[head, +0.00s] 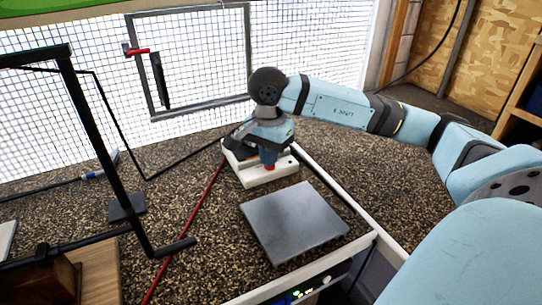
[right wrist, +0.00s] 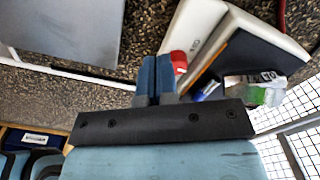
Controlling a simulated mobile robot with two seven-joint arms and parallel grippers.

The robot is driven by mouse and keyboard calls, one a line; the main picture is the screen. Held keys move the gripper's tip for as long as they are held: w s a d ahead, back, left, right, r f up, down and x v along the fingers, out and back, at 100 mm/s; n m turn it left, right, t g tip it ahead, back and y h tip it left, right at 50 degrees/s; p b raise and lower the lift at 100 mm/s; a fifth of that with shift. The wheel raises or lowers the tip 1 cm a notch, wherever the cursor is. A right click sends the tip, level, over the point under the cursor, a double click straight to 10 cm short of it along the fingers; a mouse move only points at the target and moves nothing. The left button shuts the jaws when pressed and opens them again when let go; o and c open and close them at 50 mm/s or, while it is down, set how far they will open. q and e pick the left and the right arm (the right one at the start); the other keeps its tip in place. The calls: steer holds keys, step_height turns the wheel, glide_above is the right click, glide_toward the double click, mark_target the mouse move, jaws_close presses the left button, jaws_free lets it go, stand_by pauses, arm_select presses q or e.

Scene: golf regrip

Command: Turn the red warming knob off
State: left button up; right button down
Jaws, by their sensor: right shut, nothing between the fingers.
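The red knob (head: 269,167) shows just under my right gripper on the front of a small white device (head: 262,179). In the right wrist view the red knob (right wrist: 179,61) sits at the edge of the white device (right wrist: 192,22), partly hidden behind my fingers. My right gripper (head: 268,155) points down over the device. In the right wrist view its blue fingers (right wrist: 155,62) are shut with nothing between them, close beside the knob; I cannot tell if they touch it. My left gripper is not in view.
A grey metal plate (head: 294,222) lies in front of the device. A black frame (head: 105,150) stands at the left near a wooden block (head: 98,272). A red cable (head: 190,235) runs left of the plate. A wire mesh (head: 200,65) closes the back.

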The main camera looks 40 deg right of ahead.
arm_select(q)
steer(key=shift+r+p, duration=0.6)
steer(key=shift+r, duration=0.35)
arm_select(e)
step_height(320, 180, up, 3)
steer(key=shift+w+a+r, duration=0.1)
steer(key=shift+r, duration=0.05)
steer(key=f+n+t, duration=0.1)
steer(key=n, duration=0.3)
steer(key=f+n+t+b, duration=0.1)
steer(key=f+n, duration=0.1)
steer(key=n, duration=0.2)
steer(key=f+n, duration=0.2)
steer(key=n, duration=0.2)
steer(key=shift+s+d+f+t+h, duration=0.2)
steer(key=shift+s+d+t+h, duration=0.05)
steer(key=shift+t+h, duration=0.15)
steer(key=shift+f+b, duration=0.25)
steer(key=shift+b, duration=0.25)
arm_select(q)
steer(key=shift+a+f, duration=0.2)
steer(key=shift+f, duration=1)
arm_select(e)
steer(key=shift+s+f, duration=0.1)
